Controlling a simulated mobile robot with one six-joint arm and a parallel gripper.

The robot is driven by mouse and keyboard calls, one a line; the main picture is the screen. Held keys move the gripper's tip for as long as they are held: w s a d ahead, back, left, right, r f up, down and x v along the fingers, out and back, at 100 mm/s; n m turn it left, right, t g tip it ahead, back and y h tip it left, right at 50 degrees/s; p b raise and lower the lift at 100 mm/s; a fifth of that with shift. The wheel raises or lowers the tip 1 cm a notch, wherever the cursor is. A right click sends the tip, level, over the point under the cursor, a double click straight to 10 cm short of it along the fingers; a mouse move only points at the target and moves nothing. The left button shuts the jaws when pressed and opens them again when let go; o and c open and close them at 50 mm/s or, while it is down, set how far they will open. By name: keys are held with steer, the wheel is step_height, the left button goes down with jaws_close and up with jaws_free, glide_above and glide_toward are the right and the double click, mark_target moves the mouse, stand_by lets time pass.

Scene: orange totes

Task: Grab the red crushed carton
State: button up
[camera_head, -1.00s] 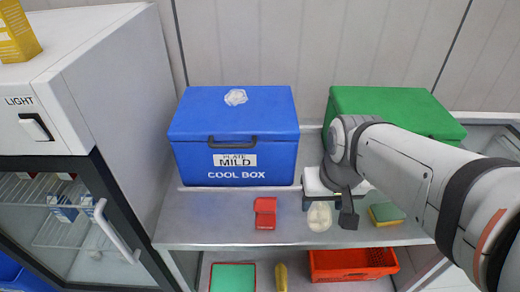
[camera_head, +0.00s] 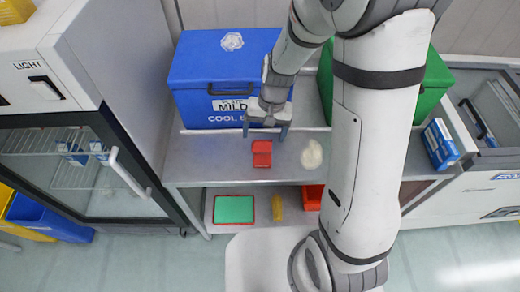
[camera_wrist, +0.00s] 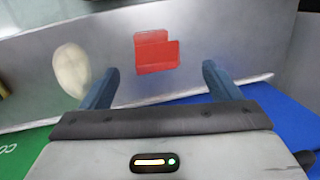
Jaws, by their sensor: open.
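The red crushed carton (camera_head: 262,153) lies on the grey metal table, in front of the blue cool box. It also shows in the wrist view (camera_wrist: 156,52), beyond the fingertips and between their lines. My gripper (camera_head: 265,127) is open and empty, just behind and above the carton in the head view. Its two fingers also show in the wrist view (camera_wrist: 160,80), spread wide and apart from the carton.
A pale oval object (camera_head: 312,154) lies on the table right of the carton. The blue cool box (camera_head: 205,75) stands close behind my gripper, and a green box (camera_head: 435,80) is to its right. A lower shelf holds a green-topped tray (camera_head: 234,210) and a yellow item (camera_head: 278,207).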

mark_target(264, 141)
steer(key=shift+s+a+f+p, duration=0.1)
steer(key=shift+f+p, duration=0.15)
steer(key=shift+f, duration=1.2)
steer(key=shift+a+f+p, duration=0.1)
steer(key=shift+f+p, duration=0.15)
steer(key=shift+f, duration=1.2)
steer(key=shift+c, duration=0.5)
steer(key=c, duration=1.2)
steer(key=shift+o, duration=0.2)
steer(key=shift+r, duration=0.15)
